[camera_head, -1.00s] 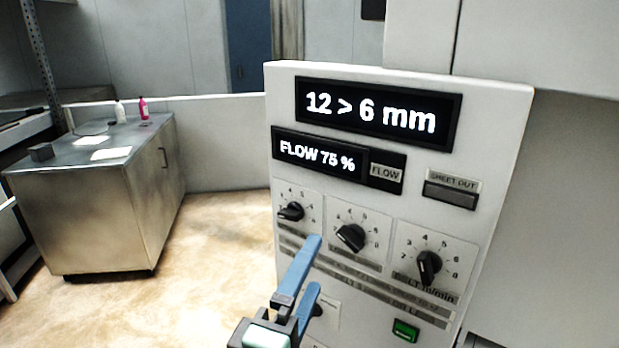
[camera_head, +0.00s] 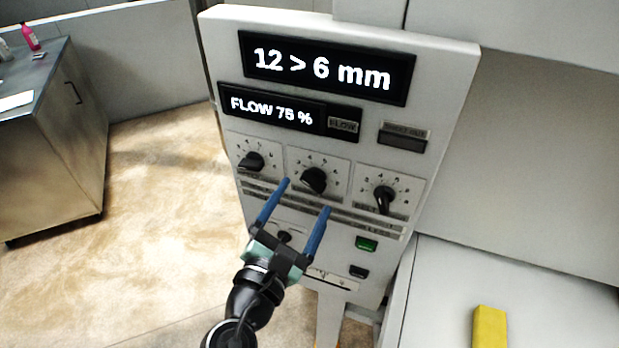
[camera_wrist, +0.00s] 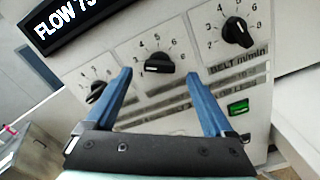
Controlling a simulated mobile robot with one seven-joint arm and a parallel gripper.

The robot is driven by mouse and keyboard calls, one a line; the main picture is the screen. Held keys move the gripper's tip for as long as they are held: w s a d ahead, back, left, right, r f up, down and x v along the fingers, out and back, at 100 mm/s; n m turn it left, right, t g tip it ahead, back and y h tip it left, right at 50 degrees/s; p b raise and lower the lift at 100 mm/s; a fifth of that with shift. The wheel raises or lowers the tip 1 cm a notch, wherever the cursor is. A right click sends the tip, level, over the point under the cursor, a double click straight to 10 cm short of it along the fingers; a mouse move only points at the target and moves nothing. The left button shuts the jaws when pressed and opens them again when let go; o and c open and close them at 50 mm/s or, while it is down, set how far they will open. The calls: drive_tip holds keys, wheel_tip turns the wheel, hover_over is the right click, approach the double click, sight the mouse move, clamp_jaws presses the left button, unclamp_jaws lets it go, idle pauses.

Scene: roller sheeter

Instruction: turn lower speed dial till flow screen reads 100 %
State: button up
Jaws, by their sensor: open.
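The flow screen (camera_head: 271,110) on the white control panel reads FLOW 75 %. Below it is a row of three black dials: left (camera_head: 251,162), middle (camera_head: 314,180) and right (camera_head: 384,199). The right one is labelled BELT m/min in the wrist view (camera_wrist: 238,32). In the wrist view the middle dial (camera_wrist: 159,63) shows between and beyond the fingertips.
An upper screen (camera_head: 325,68) reads 12 > 6 mm. A green button (camera_head: 366,244) and a dark button (camera_head: 358,271) sit at the panel's lower right. A yellow block (camera_head: 490,327) lies on a white surface at right. A metal cabinet (camera_head: 60,150) stands left, with open floor between.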

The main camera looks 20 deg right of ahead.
sight(312, 187)
drive_tip(key=shift+p+x, duration=0.4)
drive_tip(key=shift+x, duration=1.65)
drive_tip(key=shift+c, duration=0.3)
drive_tip(key=c, duration=1.3)
drive_tip(key=m+b, duration=0.1)
drive_tip(key=m, duration=0.1)
drive_tip(key=m+b, duration=0.2)
drive_tip(key=shift+f+m+b, duration=0.2)
drive_tip(key=shift+m+b, duration=0.1)
drive_tip(key=shift+r+m+b, duration=0.1)
drive_tip(key=shift+m+b, duration=1)
drive_tip(key=shift+m, duration=0.4)
